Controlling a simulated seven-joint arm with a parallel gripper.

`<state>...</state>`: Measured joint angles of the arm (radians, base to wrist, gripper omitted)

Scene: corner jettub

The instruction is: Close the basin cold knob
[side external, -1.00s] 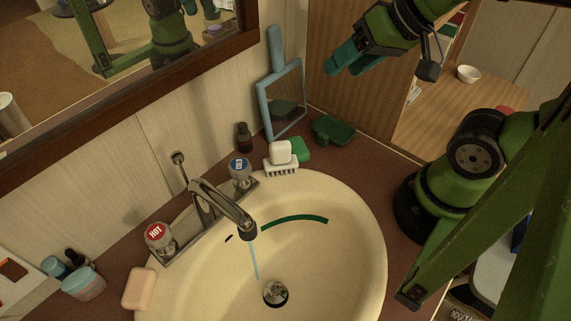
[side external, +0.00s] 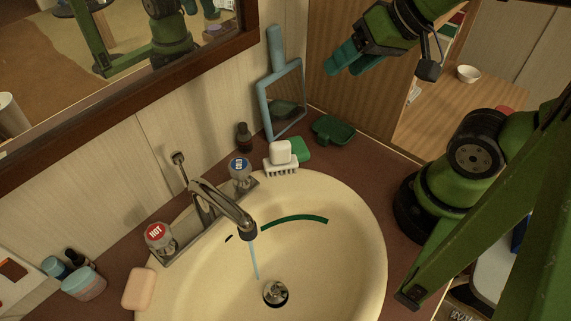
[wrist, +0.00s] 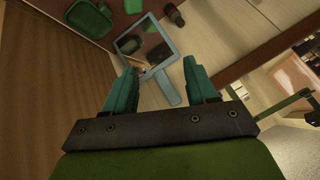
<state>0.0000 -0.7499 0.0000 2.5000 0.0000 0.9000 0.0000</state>
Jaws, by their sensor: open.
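The cold knob (side external: 240,168) has a blue cap and sits at the right end of the chrome faucet base, in the side view. The hot knob (side external: 157,234) has a red cap at the left end. Water (side external: 254,262) runs from the faucet spout (side external: 248,228) into the cream basin (side external: 367,235). My gripper (side external: 341,66) is open and empty, high above the counter to the right of the knobs and well apart from them. In the wrist view its teal fingers (wrist: 163,82) are spread, facing the hand mirror. The cold knob is not clearly seen there.
A blue-framed hand mirror (side external: 301,98) leans on the wall. A wooden partition (side external: 350,104) is at the right. Pink soap (side external: 139,289) lies front left.

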